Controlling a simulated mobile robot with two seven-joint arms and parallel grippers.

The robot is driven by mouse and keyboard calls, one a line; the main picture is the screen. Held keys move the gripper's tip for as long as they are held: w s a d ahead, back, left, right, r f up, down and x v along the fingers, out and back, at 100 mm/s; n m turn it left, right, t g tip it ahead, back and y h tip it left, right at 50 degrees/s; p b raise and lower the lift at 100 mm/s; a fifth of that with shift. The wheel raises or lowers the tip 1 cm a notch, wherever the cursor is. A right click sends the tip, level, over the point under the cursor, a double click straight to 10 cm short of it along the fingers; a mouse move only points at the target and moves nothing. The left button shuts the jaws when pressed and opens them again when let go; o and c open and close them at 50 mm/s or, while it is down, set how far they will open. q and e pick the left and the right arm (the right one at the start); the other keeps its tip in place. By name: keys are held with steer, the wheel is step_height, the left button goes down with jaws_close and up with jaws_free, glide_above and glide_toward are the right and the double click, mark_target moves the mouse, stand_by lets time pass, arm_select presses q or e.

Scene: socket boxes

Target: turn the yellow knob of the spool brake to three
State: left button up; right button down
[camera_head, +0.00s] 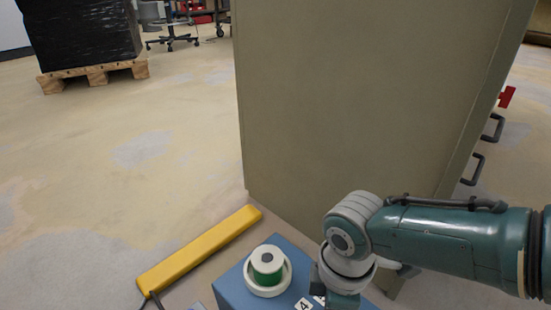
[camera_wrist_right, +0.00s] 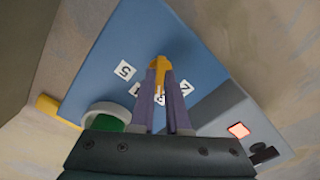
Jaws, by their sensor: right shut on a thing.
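The spool brake is a blue box (camera_head: 236,295) at the bottom of the head view, and its blue top (camera_wrist_right: 120,48) fills much of the wrist view. Its yellow knob (camera_wrist_right: 160,64) stands between the fingertips of my right gripper (camera_wrist_right: 161,80), which is shut on it. White number labels lie around the knob: a 5 (camera_wrist_right: 124,70), a 2 (camera_wrist_right: 185,87) and others partly hidden by the fingers. In the head view a 4 label (camera_head: 303,304) shows beside my right wrist. I cannot tell which number the knob points at. My left gripper is out of view.
A green and white spool (camera_head: 266,266) stands on the box beside my right wrist. A yellow bar (camera_head: 200,250) lies on the floor to its left. A tall olive cabinet (camera_head: 360,100) stands close behind. A lit red square (camera_wrist_right: 238,130) sits on a grey part.

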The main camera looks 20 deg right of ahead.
steer(key=shift+n, duration=0.9)
steer(key=c, duration=0.9)
jaws_free()
step_height(320, 180, up, 10)
steer(key=p, duration=0.9)
